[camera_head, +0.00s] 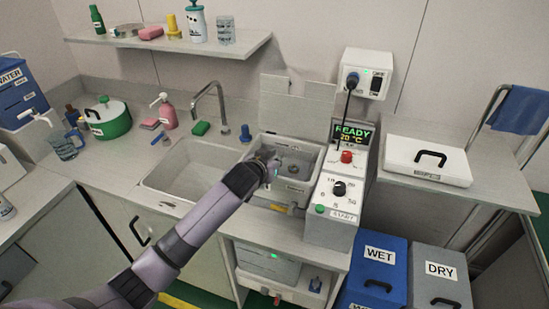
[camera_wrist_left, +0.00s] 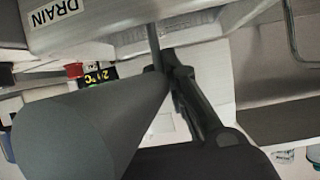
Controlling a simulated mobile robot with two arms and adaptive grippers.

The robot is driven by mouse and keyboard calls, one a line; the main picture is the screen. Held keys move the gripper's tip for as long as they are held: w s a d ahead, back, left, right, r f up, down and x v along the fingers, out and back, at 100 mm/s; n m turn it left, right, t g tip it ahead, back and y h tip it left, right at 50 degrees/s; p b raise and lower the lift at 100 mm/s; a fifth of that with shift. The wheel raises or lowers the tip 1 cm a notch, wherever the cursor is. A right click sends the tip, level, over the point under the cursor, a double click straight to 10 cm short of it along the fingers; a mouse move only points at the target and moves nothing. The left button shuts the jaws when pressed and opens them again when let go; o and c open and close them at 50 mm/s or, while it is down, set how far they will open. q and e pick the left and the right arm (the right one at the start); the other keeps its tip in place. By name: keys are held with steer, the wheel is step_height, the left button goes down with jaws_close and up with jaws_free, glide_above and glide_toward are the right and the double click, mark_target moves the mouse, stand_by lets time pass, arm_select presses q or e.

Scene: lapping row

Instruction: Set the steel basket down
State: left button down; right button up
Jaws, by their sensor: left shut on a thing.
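My left gripper (camera_head: 270,168) reaches over the grey open-topped tank (camera_head: 312,152) between the sink and the control box. In the left wrist view a dark finger (camera_wrist_left: 188,95) lies against a thin grey rod (camera_wrist_left: 154,47), and the gripper is shut on it. The rod looks like the steel basket's handle. The basket's body is mostly hidden by my gripper, so I cannot tell whether it touches the tank floor. My right gripper is in neither view.
The control box (camera_head: 328,212) with a READY display (camera_head: 353,136) stands right of the tank. The empty sink (camera_head: 190,172) and its faucet (camera_head: 209,100) are to the left. A white lid with a black handle (camera_head: 426,172) lies at right. WET (camera_head: 377,265) and DRY (camera_head: 440,280) bins stand below.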

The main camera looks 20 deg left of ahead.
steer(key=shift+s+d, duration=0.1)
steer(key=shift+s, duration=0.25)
arm_select(q)
steer(key=shift+f, duration=0.55)
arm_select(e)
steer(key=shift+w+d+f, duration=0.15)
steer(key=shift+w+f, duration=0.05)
arm_select(q)
steer(key=c, duration=1.5)
jaws_free()
steer(key=shift+c, duration=0.2)
steer(key=shift+r, duration=0.3)
steer(key=b+v, duration=0.1)
steer(key=v, duration=1.1)
steer(key=shift+r, duration=0.25)
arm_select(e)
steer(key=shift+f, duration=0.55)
